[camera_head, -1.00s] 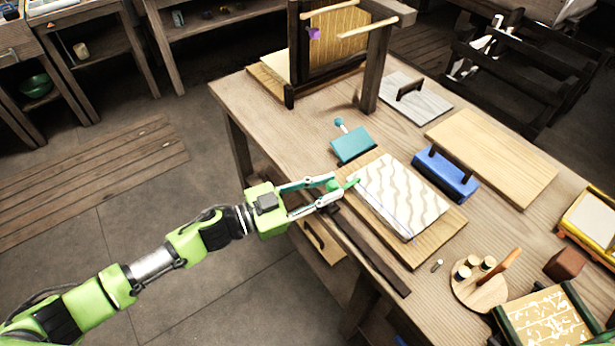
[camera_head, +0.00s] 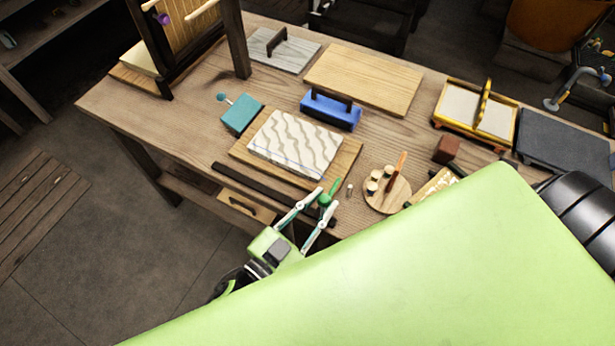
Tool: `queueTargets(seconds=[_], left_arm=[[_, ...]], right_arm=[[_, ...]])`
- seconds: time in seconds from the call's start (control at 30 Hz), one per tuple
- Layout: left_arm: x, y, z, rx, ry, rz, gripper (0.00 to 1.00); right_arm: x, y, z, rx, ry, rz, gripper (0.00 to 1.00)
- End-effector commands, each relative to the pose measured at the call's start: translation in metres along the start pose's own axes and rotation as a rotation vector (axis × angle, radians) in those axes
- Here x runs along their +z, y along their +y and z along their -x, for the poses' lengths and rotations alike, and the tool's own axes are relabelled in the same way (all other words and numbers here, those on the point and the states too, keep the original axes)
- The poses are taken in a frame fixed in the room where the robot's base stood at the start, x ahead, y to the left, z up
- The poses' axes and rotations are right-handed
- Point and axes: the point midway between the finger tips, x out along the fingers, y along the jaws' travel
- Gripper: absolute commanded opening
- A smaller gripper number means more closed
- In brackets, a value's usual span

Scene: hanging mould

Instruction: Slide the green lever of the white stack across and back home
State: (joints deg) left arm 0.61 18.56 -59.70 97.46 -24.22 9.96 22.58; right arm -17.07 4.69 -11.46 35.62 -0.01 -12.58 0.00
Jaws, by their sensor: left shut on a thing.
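The white stack (camera_head: 296,140), with wavy beige bands, lies on a wooden board on the bench. The green lever (camera_head: 333,187) stands up near the board's front right corner, by the right end of a dark rail (camera_head: 255,188) along the bench's front edge. My left gripper (camera_head: 322,203) is shut on the lever's lower part, which its fingers partly hide. My right gripper is not in view.
A large green link of mine covers the lower right. Behind the stack are a teal block (camera_head: 242,116) and a blue block (camera_head: 331,112). A round wooden holder (camera_head: 378,204) with pegs stands close right of the lever.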

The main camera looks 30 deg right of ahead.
Motion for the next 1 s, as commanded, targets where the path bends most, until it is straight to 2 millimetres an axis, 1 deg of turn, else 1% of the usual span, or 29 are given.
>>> queueTargets(seconds=[0.03,0.33,0.37,0.4,0.43,0.8,0.87,0.97,1.0], left_arm=[[-0.001,0.004,-0.001,0.004,0.003,0.001,0.0],[-0.001,0.006,-0.001,0.007,0.003,0.003,0.0],[-0.001,0.006,-0.001,0.007,0.003,0.003,0.24],[-0.001,0.006,-0.001,0.007,0.003,0.003,0.34],[-0.001,0.006,-0.001,0.007,0.003,0.003,0.38],[0.0,0.004,0.002,0.003,0.0,0.002,0.38],[0.0,0.004,0.007,0.003,0.0,0.003,0.38],[0.001,0.004,0.022,0.003,-0.003,0.002,0.38],[0.001,0.005,0.03,0.005,-0.003,0.002,0.38]], right_arm=[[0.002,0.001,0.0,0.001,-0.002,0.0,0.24],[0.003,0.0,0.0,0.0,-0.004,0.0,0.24],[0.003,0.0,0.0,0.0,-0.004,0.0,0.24],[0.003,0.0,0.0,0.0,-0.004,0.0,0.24],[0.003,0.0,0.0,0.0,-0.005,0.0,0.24],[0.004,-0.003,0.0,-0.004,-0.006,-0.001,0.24],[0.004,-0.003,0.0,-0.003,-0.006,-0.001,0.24],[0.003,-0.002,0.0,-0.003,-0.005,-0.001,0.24],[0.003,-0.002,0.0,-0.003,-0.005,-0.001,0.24]])
